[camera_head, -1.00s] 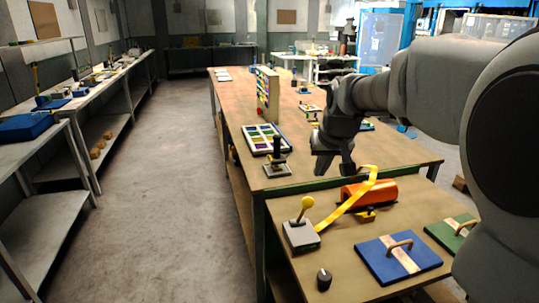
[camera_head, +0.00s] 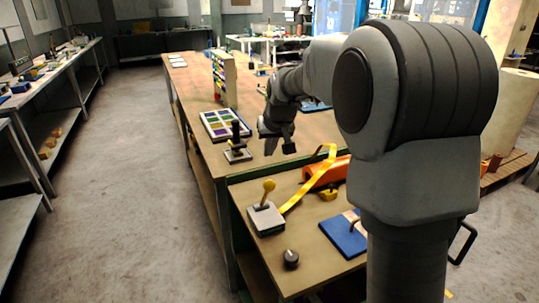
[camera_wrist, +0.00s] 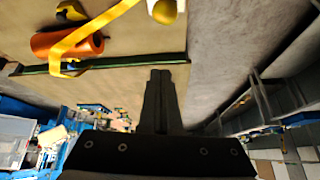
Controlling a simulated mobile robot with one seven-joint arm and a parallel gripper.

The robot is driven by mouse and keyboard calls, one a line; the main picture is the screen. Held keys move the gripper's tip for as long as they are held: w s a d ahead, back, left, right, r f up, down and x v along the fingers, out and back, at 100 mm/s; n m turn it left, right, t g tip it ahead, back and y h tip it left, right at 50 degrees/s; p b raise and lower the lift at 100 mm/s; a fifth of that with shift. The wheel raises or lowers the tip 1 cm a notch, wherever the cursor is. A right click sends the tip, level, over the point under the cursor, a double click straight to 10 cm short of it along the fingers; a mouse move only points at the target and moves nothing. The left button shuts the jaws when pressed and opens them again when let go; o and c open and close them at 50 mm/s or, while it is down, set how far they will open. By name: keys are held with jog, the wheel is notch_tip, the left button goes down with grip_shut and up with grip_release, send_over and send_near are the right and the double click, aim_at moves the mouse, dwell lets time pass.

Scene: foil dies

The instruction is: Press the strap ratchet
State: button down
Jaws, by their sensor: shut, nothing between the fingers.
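A grey box with a lever and yellow ball knob (camera_head: 268,186) stands at the near left of the front table; the knob also shows at the top of the wrist view (camera_wrist: 165,12). A yellow strap (camera_head: 304,188) runs from the box up over an orange roll (camera_head: 317,173); both the strap and the roll (camera_wrist: 85,45) show in the wrist view. A small yellow block (camera_head: 328,195) sits beside the roll. Which part is the ratchet's pressing piece is not certain. My gripper (camera_head: 280,148) is shut and empty, above and beyond the knob, apart from it; its fingertips (camera_wrist: 161,76) show together.
A black round knob (camera_head: 291,259) stands at the front. A blue board (camera_head: 338,237) is partly hidden by my arm. A black joystick (camera_head: 237,142) and a tray of coloured squares (camera_head: 224,125) are on the far table. The floor at the left is clear.

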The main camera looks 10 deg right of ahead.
send_over(265, 196)
jog(key=w+d, duration=0.1)
jog(key=w, duration=0.3)
notch_tip(265, 196, down, 7)
jog(key=shift+s+f, duration=0.15)
jog(key=shift+s, duration=0.85)
jog(key=shift+s+f, duration=0.15)
jog(key=shift+s, duration=0.85)
jog(key=shift+s+f+b, duration=0.1)
jog(key=shift+f+b, duration=0.05)
jog(key=shift+b, duration=0.5)
jog(key=shift+s+d, duration=0.1)
